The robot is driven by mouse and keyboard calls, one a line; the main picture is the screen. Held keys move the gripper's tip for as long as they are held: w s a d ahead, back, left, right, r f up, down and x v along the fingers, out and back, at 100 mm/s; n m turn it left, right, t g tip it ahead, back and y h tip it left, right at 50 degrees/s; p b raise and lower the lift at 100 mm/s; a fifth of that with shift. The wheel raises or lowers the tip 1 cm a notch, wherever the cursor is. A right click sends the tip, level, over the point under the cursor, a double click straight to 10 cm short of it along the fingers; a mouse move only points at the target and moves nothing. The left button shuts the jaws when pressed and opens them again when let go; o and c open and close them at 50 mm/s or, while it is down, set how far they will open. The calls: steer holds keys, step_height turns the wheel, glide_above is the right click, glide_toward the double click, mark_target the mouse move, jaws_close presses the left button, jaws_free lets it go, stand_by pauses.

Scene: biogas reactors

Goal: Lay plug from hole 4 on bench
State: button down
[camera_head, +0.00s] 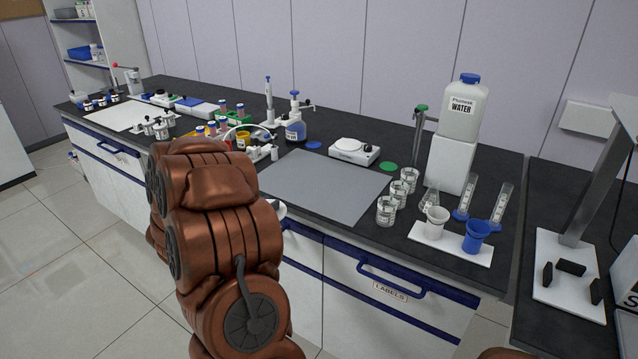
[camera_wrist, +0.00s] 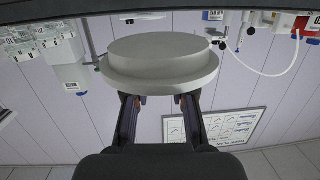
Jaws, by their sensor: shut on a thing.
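My gripper (camera_wrist: 160,99) shows in the wrist view, its two fingers shut on a light grey, round, stepped plug (camera_wrist: 160,66). The plug fills the upper middle of that view, held beyond the fingertips. In the head view my copper-coloured arm hides the gripper and most of what it holds; a small pale rounded edge shows just right of the arm, in front of the bench. The bench (camera_head: 322,240) has a black top and white drawers with blue trim. A bare grey mat (camera_head: 325,187) lies on it. I cannot make out hole 4.
Right of the mat stand glass beakers (camera_head: 386,211), a white tray (camera_head: 450,247) with cups, and a water container (camera_head: 464,107). A white scale (camera_head: 354,152) is behind the mat. Small bottles and instruments crowd the bench's left part. The mat is free.

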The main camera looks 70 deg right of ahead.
steer(key=shift+s+d+f+g, duration=0.25)
steer(key=shift+s+g, duration=0.05)
steer(key=shift+s, duration=0.35)
steer(key=shift+s+d, duration=0.25)
steer(key=p, duration=0.3)
glide_toward(309, 189)
steer(key=d+r, duration=0.1)
steer(key=d, duration=0.2)
steer(key=s+d+r, duration=0.1)
steer(key=d, duration=0.2)
steer(key=s+d+r, duration=0.1)
steer(key=d, duration=0.3)
steer(key=shift+d+r, duration=0.1)
steer(key=shift+r, duration=0.1)
steer(key=shift+w+f, duration=0.15)
steer(key=shift+f, duration=0.3)
steer(key=shift+f, duration=0.15)
steer(key=c, duration=1)
jaws_free()
